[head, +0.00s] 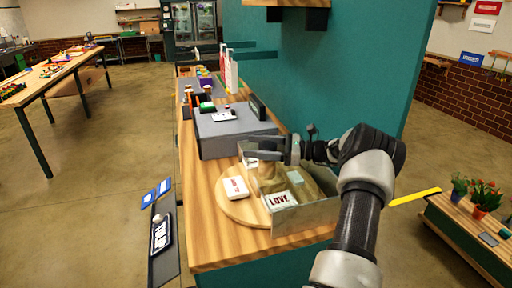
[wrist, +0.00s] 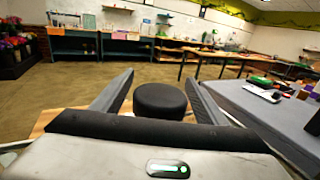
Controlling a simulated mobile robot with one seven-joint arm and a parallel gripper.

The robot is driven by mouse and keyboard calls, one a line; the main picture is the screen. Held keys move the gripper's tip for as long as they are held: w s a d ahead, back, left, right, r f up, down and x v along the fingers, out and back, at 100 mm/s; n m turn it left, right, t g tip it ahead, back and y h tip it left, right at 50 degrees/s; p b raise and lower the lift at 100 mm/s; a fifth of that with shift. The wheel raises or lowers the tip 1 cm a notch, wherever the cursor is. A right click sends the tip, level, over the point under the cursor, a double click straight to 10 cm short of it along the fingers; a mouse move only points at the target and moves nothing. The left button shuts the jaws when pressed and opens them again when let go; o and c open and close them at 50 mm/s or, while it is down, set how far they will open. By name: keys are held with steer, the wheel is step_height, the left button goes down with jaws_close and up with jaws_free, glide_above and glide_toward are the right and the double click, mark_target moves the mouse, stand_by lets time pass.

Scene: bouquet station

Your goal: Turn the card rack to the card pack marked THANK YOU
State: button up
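The card rack (head: 233,209) is a round wooden turntable at the near end of the counter, with upright dividers and a central post topped by a dark round knob (wrist: 160,98). A white pack marked LOVE (head: 280,200) faces the front. Another white pack with red print (head: 236,187) is at the left; its words are too small to read. I cannot make out THANK YOU on any pack. My gripper (head: 268,149) is above the rack, its fingers apart on either side of the knob. In the wrist view small gaps seem to show beside the knob; contact is unclear.
A grey box-shaped stand (head: 225,140) with a small device on top is just behind the rack. A teal wall (head: 340,75) rises at the right of the counter. Blue cards and a dark tray (head: 162,240) are along the left edge. Open floor lies left.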

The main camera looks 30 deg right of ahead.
step_height(320, 180, up, 10)
stand_by(0.6)
stand_by(0.4)
